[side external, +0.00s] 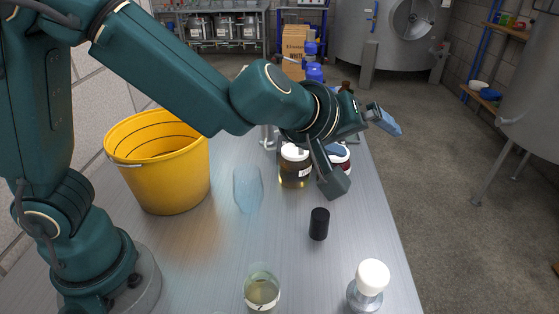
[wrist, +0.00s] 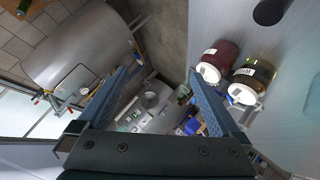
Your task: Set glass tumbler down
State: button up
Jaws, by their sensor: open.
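A clear, bluish glass tumbler (side external: 248,190) stands on the metal table, right of the yellow bucket, in the side view. Neither glass shows clearly in the wrist view.
An amber jar (side external: 295,168) and a dark red jar (wrist: 217,62) stand by my gripper. A black cylinder (side external: 319,224) and a white-capped bottle (side external: 369,284) stand nearer. The yellow bucket (side external: 172,178) is at the left. The table (side external: 215,240) is bare between bucket and glasses.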

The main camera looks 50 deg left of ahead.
jog(key=s+r+m+h, duration=0.4)
jog(key=r, duration=0.1)
jog(key=s+a+f+m+g+y, duration=0.2)
jog(key=s+a, duration=0.4)
jog(key=s, duration=0.3)
jog(key=s+a+f+m+g+y, duration=0.2)
jog(key=s+a+f, duration=0.3)
jog(key=s, duration=0.4)
jog(key=shift+a+f+m+g, duration=0.2)
jog(key=shift+a+m+g, duration=0.2)
jog(key=shift+g, duration=0.4)
